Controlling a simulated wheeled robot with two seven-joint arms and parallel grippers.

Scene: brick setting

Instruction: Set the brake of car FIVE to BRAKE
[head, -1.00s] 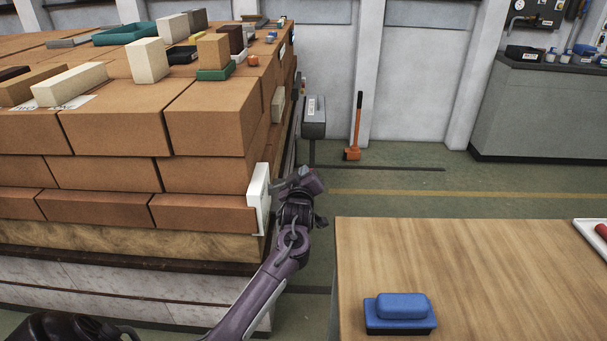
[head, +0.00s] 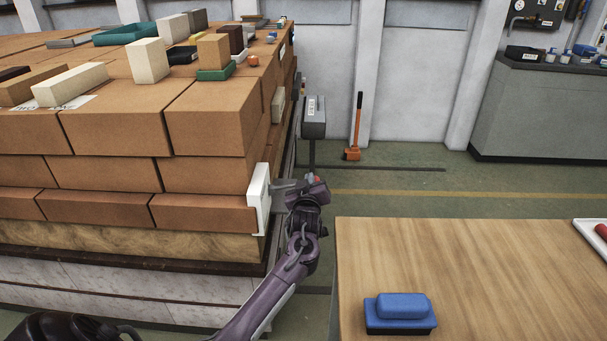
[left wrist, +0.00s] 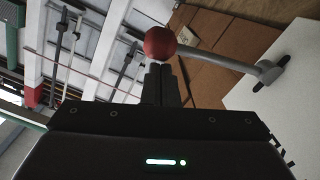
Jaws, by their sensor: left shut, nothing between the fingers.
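A white plate (head: 260,196) is on the near right corner of the brick-loaded car, beside the lowest course. A grey lever (head: 285,185) sticks out from it to the right; in the left wrist view the lever (left wrist: 228,62) runs from a pivot on the plate (left wrist: 285,95) to a red ball knob (left wrist: 160,42). The knob shows only slightly in the head view (head: 311,178). My left gripper (left wrist: 163,84) is shut and empty, its fingertips right at the ball; I cannot tell whether they touch. No brake or car lettering is readable. My right gripper is not in view.
Brown bricks (head: 120,120) are stacked on the car, with several loose blocks on top. A wooden table (head: 480,265) with a blue-topped block (head: 401,306) stands at the right. A floor gap separates car and table.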

